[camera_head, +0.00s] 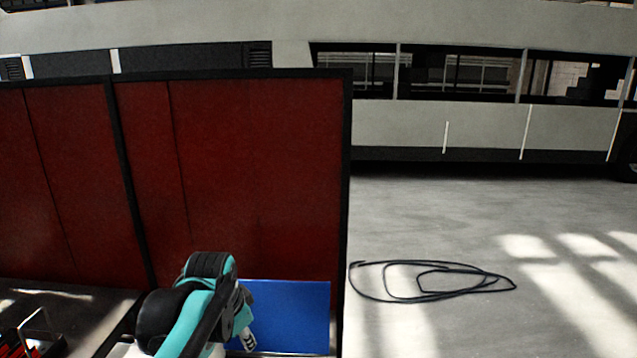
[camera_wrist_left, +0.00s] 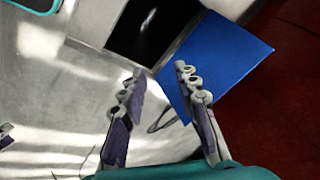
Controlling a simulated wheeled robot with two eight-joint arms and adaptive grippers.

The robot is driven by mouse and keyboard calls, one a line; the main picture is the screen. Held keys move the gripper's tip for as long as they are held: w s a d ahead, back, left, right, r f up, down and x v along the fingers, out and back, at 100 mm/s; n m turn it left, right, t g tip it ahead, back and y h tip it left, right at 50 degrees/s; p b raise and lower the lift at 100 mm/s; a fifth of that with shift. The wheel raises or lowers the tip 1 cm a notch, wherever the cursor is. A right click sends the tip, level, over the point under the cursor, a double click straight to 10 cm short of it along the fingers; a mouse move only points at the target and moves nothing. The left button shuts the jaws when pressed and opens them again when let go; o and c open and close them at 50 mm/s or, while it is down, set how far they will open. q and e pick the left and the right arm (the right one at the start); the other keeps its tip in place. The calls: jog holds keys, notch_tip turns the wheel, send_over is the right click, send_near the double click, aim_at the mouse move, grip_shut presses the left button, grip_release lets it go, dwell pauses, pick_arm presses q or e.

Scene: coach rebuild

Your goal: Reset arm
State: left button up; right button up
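My left arm, teal and black, rises at the bottom of the head view. Its gripper (camera_head: 248,340) hangs low in front of a blue panel (camera_head: 295,310), mostly hidden behind the arm. In the left wrist view the gripper (camera_wrist_left: 160,72) has its two grey fingers spread apart with nothing held between them. The blue panel (camera_wrist_left: 228,55) shows beyond the right finger there, apart from it as far as I can tell. My right arm and gripper are not in view.
A dark red partition (camera_head: 250,170) with a black frame stands at the left. A black cable (camera_head: 430,282) lies coiled on the open grey floor at the right. A pale coach (camera_head: 480,125) spans the back. A red and black item (camera_head: 35,345) sits at the lower left.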

pick_arm(q)
jog(key=s+a+f+n+t+b, duration=0.1)
jog(key=s+f+n+t+b, duration=0.2)
jog(key=s+f+n, duration=0.5)
jog(key=s+f, duration=0.6)
jog(key=s, duration=0.3)
jog(key=shift+s+a+f+n, duration=0.25)
jog(key=shift+f+n, duration=0.05)
